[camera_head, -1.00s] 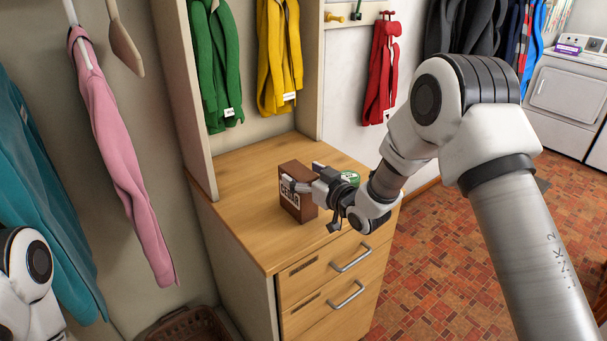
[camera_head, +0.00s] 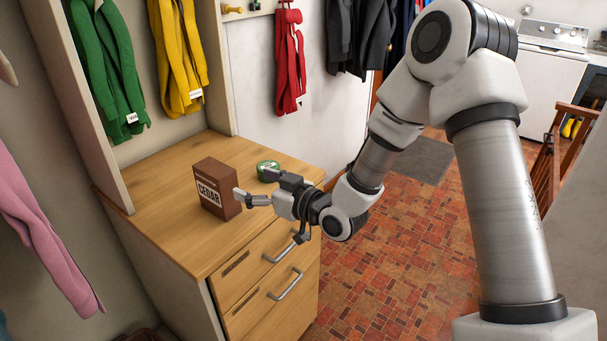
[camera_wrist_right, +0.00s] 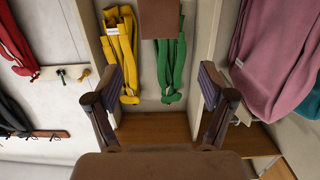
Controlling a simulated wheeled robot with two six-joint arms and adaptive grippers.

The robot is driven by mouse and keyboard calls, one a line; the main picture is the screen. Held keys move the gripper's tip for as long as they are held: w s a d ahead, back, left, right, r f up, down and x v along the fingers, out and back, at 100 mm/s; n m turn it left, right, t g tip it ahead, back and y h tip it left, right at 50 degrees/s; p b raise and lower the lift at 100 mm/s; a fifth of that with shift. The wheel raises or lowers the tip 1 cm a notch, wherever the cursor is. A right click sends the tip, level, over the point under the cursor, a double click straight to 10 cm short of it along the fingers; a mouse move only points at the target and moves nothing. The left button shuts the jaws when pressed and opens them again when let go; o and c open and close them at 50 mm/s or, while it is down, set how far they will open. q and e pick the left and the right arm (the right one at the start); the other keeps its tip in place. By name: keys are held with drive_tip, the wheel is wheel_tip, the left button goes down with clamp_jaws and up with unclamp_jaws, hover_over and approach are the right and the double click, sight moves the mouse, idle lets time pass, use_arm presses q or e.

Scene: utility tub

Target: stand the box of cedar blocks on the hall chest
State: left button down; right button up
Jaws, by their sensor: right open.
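The box of cedar blocks (camera_head: 216,189) is brown with a pale CEDAR label and stands upright on the wooden top of the hall chest (camera_head: 165,228). My right gripper (camera_head: 252,190) is open, just right of the box, its fingers pointing toward it. Nothing is between the fingers. In the right wrist view, the open fingers (camera_wrist_right: 158,95) are wide apart, and a plain brown face at the top edge looks like the box (camera_wrist_right: 158,18). My left gripper is out of view.
A round green tin (camera_head: 268,171) sits on the chest behind my right gripper. Green (camera_head: 105,65) and yellow (camera_head: 177,60) garments hang above the chest's back. The front-left of the top is clear. Drawer handles (camera_head: 285,284) stick out in front.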

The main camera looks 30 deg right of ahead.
drive_tip(key=s+a+f+m+g+h, duration=0.15)
drive_tip(key=s+f+g, duration=0.3)
drive_tip(key=f, duration=0.65)
drive_tip(key=s+d+f+m+g+h, duration=0.1)
drive_tip(key=s+f+g+h, duration=0.15)
drive_tip(key=s+f, duration=0.65)
drive_tip(key=s+f+m+g+h, duration=0.1)
drive_tip(key=s+f+g, duration=0.7)
drive_tip(key=s+f, duration=0.8)
drive_tip(key=s+m, duration=0.1)
drive_tip(key=s, duration=0.3)
drive_tip(key=shift+s+d+f+g+h, duration=0.15)
drive_tip(key=shift+s+d+g+h, duration=0.15)
drive_tip(key=shift+g+h, duration=0.1)
